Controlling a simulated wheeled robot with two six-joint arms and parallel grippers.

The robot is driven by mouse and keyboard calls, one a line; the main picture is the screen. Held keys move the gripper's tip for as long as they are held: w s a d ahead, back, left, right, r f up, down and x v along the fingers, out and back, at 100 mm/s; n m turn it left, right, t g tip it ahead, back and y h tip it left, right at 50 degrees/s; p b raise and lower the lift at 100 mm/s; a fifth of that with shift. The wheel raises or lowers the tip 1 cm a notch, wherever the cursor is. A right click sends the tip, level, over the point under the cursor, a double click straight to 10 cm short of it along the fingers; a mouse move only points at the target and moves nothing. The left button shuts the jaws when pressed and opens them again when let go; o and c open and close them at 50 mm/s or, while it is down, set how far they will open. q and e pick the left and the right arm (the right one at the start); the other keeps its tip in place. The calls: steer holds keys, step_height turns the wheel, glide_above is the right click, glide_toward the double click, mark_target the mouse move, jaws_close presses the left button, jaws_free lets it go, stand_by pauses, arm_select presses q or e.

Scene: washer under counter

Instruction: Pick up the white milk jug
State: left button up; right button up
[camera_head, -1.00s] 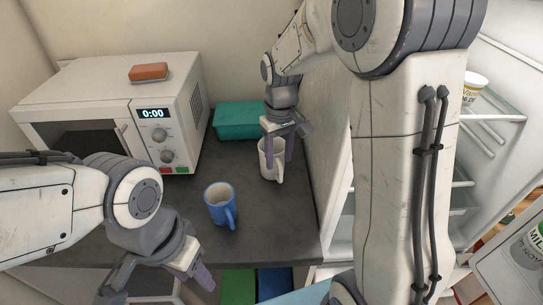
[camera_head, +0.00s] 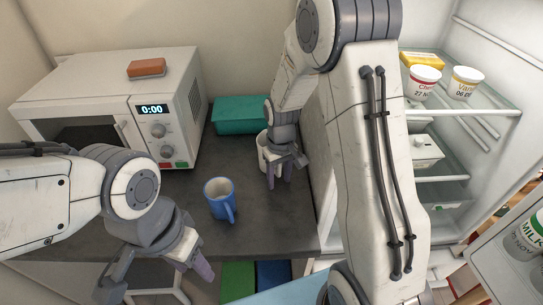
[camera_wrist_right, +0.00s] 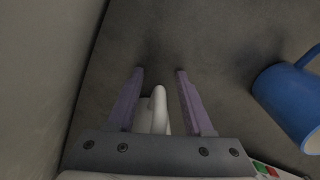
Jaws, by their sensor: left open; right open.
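A white jug (camera_head: 262,152) with a handle stands on the dark counter, at the right end near the side wall. It is mostly hidden behind my right gripper (camera_head: 279,176) in the head view. In the right wrist view the jug's white handle (camera_wrist_right: 158,108) shows between the two purple fingers of my right gripper (camera_wrist_right: 160,74). The fingers are apart, with a gap on each side of the handle. My left gripper (camera_head: 200,266) is open and empty, in front of the counter's near edge at lower left.
A blue mug (camera_head: 219,199) stands left of the jug. A microwave (camera_head: 183,100) with an orange sponge (camera_head: 147,68) on top is at left, a teal box (camera_head: 234,115) behind. The open fridge (camera_head: 465,140) at right holds cups; a milk bottle (camera_head: 527,240) is in its door.

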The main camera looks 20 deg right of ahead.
jaws_close()
stand_by(1.4)
